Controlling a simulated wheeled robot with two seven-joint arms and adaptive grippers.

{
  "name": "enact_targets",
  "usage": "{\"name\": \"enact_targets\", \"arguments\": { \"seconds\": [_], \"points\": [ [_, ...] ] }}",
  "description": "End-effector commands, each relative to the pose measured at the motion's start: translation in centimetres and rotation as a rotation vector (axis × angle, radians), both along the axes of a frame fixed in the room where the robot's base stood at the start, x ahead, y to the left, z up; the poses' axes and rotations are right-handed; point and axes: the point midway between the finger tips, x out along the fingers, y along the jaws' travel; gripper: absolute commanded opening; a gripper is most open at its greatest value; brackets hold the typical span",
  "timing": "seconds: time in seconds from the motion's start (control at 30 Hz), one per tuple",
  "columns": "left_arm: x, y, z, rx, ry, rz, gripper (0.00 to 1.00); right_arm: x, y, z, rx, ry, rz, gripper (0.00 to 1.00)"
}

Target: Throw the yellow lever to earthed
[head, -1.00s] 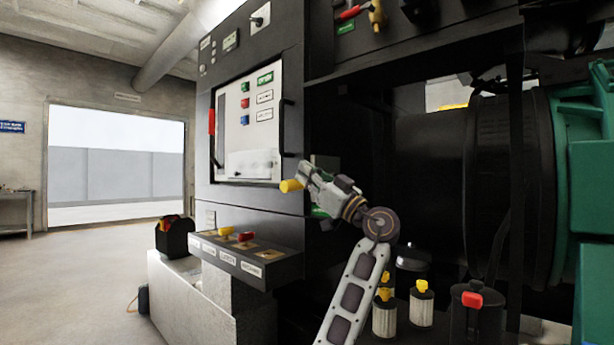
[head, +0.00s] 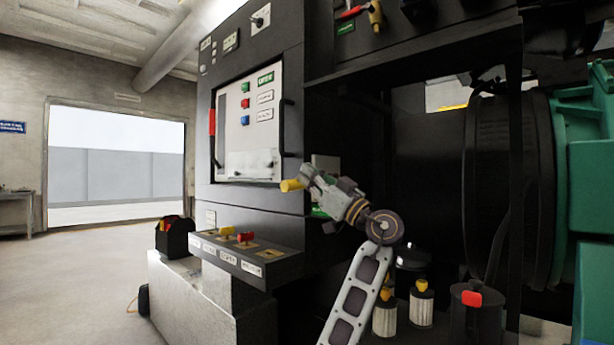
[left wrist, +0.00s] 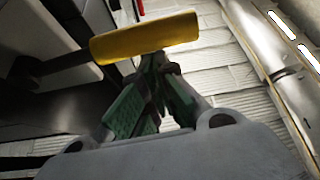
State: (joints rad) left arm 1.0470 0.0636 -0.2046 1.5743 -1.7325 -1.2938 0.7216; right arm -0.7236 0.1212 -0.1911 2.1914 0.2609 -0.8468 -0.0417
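The yellow lever's handle (head: 291,185) sticks out at the lower right of the cabinet's light panel in the head view. In the left wrist view the handle (left wrist: 145,37) is a yellow bar on a dark rod coming from the left. My left gripper (head: 306,176) is right beside the handle. In the left wrist view its green-padded fingers (left wrist: 158,62) come together at the tips, at the bar's lower edge. They look shut and against the bar, not around it; exact contact is hard to tell. The lever's pivot and any earthed marking are not clear. My right gripper is not in view.
A red handle (head: 212,122) is on the panel's left side. A sloped console (head: 235,258) with yellow and red knobs juts out below. Another yellow lever (head: 376,14) is high up. Filter canisters (head: 421,305) stand below my arm. Open floor lies to the left.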

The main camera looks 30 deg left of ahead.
Motion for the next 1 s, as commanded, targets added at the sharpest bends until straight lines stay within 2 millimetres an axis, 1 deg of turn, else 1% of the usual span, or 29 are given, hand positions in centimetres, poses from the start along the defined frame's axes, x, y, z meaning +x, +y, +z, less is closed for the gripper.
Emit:
{"name": "enact_targets", "arguments": {
  "seconds": [0.03, 0.17, 0.5, 0.7, 0.83, 1.0],
  "points": [
    [0.3, -0.3, -0.7, -0.005, 0.006, -0.002, 0.0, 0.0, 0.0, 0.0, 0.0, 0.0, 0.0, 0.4],
    [0.1, -1.6, -1.3, -0.005, 0.006, -0.002, 0.0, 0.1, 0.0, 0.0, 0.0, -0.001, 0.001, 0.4],
    [-0.3, -6.0, -3.6, 0.0, 0.002, -0.003, 0.0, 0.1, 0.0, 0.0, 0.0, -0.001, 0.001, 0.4],
    [-0.5, -8.3, -4.8, 0.002, 0.001, -0.002, 0.0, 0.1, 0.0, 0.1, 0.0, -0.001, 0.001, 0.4],
    [-0.5, -9.2, -5.3, 0.0, 0.0, -0.001, 0.0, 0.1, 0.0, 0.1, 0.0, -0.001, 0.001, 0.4],
    [-0.6, -9.7, -5.6, 0.002, 0.0, 0.0, 0.0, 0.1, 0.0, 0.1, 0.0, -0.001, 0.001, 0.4]
  ]
}}
